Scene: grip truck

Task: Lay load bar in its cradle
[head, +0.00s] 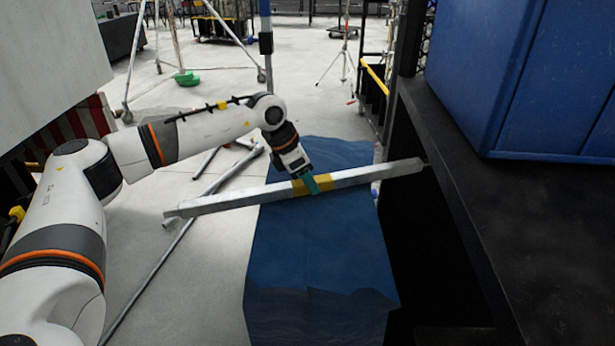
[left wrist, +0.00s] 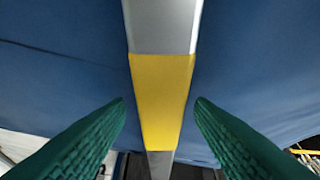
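The load bar (head: 220,200) is a long silver-grey square bar with a yellow band in the middle. It lies slantwise across a blue-covered block (head: 310,240), its left end sticking out past the block and its right end close to a black shelf. My left gripper (head: 311,184) is at the yellow band. In the left wrist view, its green ribbed fingers (left wrist: 160,108) are open on either side of the load bar (left wrist: 162,100), with a gap on both sides. I cannot make out a cradle. My right gripper is out of view.
The black shelf (head: 520,220) with large blue cases (head: 530,80) on it stands at the right. Loose metal pipes (head: 165,260) lie on the floor at the left. A light grey panel (head: 50,60) is at upper left. Stands and open floor lie behind.

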